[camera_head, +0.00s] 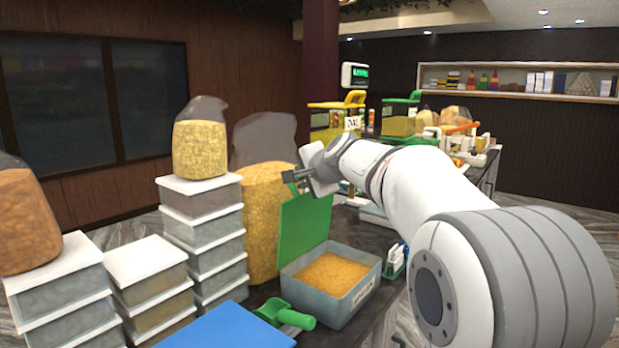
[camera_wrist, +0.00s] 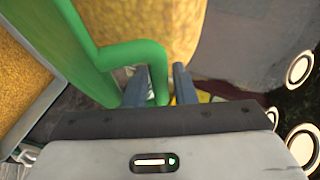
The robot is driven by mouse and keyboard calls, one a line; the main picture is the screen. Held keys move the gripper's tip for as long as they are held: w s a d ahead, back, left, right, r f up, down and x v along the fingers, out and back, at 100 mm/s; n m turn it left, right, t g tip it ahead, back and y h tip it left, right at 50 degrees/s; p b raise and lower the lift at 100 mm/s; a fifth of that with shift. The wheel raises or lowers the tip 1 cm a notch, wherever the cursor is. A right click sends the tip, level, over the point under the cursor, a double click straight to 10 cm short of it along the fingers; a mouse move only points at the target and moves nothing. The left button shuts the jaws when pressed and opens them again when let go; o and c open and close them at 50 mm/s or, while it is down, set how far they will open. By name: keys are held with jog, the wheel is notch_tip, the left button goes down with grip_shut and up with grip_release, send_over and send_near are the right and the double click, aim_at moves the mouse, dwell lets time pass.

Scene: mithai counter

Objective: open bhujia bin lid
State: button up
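The bhujia bin (camera_head: 335,305) is a grey, clear-walled box on the counter, filled with orange-yellow bhujia (camera_head: 330,272). Its green lid (camera_head: 304,228) stands raised, roughly upright, at the bin's back left edge. In the wrist view the lid (camera_wrist: 50,45) is at the left, with a green loop handle (camera_wrist: 135,52) sticking out from it. My gripper (camera_head: 291,180) is at the lid's top edge. In the wrist view my gripper (camera_wrist: 161,88) has its two fingers on either side of the handle's bar, with a narrow gap showing at the right finger.
Stacked white-lidded tubs (camera_head: 205,225) and a large bag of snacks (camera_head: 262,210) stand left of and behind the bin. A green scoop (camera_head: 284,315) lies in front, beside a blue surface (camera_head: 225,330). Goods and a green-lit scale display (camera_head: 355,75) stand further back.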

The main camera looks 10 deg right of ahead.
jog(key=b+v, duration=0.2)
jog(key=v, duration=0.5)
jog(key=shift+s+d+b, duration=0.2)
jog(key=shift+s+b, duration=0.1)
jog(key=shift+s, duration=0.05)
jog(key=shift+r, duration=0.1)
jog(key=s+d+f+n+g+h+b, duration=0.2)
jog(key=s+f+n+g+b, duration=0.1)
jog(key=s+f, duration=1.4)
jog(key=s+d+f+n+g+h+b, duration=0.2)
jog(key=s+f+n+g, duration=0.3)
jog(key=s+f, duration=1.1)
notch_tip(320, 180, down, 3)
jog(key=n, duration=0.3)
jog(key=shift+s+r+n+g+b, duration=0.2)
jog(key=shift+s+n+g+b, duration=0.1)
jog(key=shift+s+g+b, duration=0.1)
